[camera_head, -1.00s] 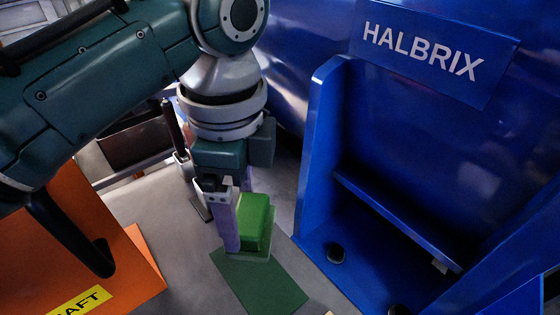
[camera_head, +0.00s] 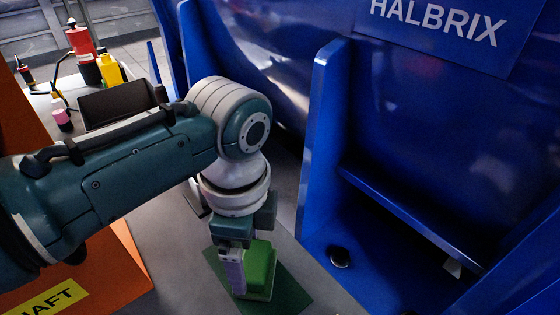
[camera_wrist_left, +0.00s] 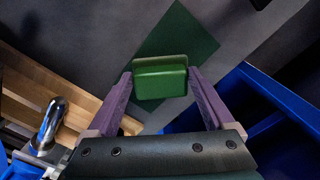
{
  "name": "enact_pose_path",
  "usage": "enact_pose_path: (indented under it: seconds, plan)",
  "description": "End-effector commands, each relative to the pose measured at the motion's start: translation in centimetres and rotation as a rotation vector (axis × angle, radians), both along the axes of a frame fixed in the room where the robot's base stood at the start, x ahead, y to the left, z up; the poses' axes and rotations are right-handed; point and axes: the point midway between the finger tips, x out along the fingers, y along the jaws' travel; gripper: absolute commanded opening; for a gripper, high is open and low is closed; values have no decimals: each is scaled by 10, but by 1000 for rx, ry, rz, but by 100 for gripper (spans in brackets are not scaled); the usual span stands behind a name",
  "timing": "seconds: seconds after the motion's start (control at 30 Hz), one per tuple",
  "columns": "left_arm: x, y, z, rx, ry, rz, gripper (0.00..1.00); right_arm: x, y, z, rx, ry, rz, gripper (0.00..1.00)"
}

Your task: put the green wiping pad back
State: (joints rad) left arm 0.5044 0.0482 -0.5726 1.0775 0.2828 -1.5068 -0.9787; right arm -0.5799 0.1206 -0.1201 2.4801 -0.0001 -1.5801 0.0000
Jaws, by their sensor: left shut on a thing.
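The green wiping pad (camera_head: 260,268) is a bright green block on a paler green base. It stands over a dark green mat (camera_head: 291,295) on the grey surface; whether it touches the mat I cannot tell. My left gripper (camera_head: 246,277) points down and is shut on the pad. In the left wrist view the pad (camera_wrist_left: 160,80) sits between the two purple fingers (camera_wrist_left: 160,88), with the mat (camera_wrist_left: 190,42) behind it. My right gripper is in neither view.
A blue motor housing with an upright rib (camera_head: 322,140) stands close to the right of the gripper. An orange panel (camera_head: 125,270) lies at the left. A dark tray (camera_head: 117,103), a yellow container (camera_head: 110,70) and a red container (camera_head: 82,42) stand at the back left.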

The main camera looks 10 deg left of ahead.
Motion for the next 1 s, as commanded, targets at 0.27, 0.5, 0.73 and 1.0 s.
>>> enact_pose_path:
  seconds: [0.27, 0.5, 0.73, 1.0]
  plan:
    - [0, 0, -3, 0, -1, 0, 96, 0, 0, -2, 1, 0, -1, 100]
    - [0, 0, -3, 0, 0, 1, 100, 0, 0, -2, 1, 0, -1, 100]
    - [1, 0, 23, -1, -2, 1, 100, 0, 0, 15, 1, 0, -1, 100]
    - [1, -2, 85, -2, -3, 1, 100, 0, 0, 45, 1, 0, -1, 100]
